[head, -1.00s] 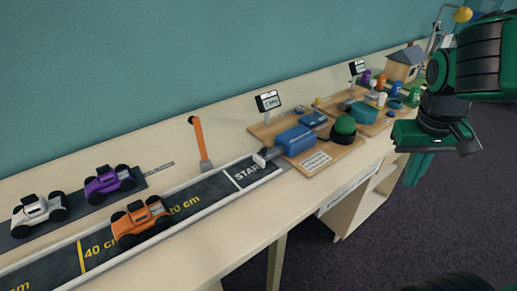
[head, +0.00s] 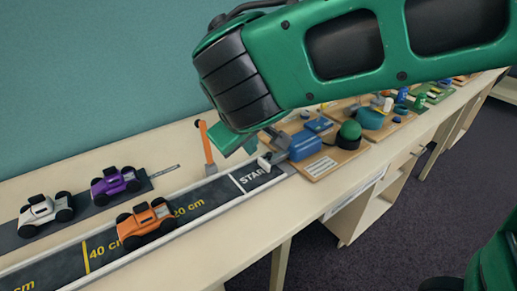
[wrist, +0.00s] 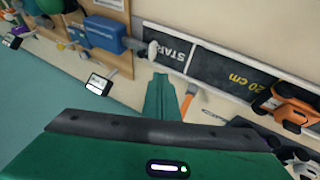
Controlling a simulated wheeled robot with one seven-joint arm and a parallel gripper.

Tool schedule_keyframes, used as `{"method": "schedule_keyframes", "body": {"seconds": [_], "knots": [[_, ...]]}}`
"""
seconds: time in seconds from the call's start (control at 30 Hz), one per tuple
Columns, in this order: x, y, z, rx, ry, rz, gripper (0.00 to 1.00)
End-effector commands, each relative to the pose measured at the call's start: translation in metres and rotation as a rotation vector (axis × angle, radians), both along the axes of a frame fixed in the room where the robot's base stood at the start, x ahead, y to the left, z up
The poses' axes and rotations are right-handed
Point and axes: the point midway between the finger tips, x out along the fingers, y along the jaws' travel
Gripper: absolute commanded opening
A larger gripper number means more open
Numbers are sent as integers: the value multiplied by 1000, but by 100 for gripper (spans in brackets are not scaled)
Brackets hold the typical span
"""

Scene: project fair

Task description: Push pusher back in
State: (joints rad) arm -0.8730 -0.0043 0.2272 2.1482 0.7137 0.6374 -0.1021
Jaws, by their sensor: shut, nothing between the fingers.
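The pusher is a pale plate (head: 264,163) on a short rod at the START end of the track, sticking out from the blue actuator box (head: 304,147). In the wrist view the pusher (wrist: 152,49) shows beside the START lettering, with the blue box (wrist: 103,32) to its left. My gripper (head: 232,145) is shut and empty, just behind and left of the pusher in the head view. In the wrist view its closed fingers (wrist: 163,92) point toward the track's START end, with a gap to the pusher. My arm hides part of the board.
An orange car (head: 146,223) sits on the track (head: 210,195). Purple (head: 117,184) and white (head: 45,214) cars stand behind. A green dome button (head: 349,133) is right of the box.

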Motion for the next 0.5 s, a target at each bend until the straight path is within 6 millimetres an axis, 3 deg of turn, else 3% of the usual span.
{"method": "schedule_keyframes", "body": {"seconds": [0.5], "knots": [[49, -10, -77, -3, 4, -7, 0]]}}
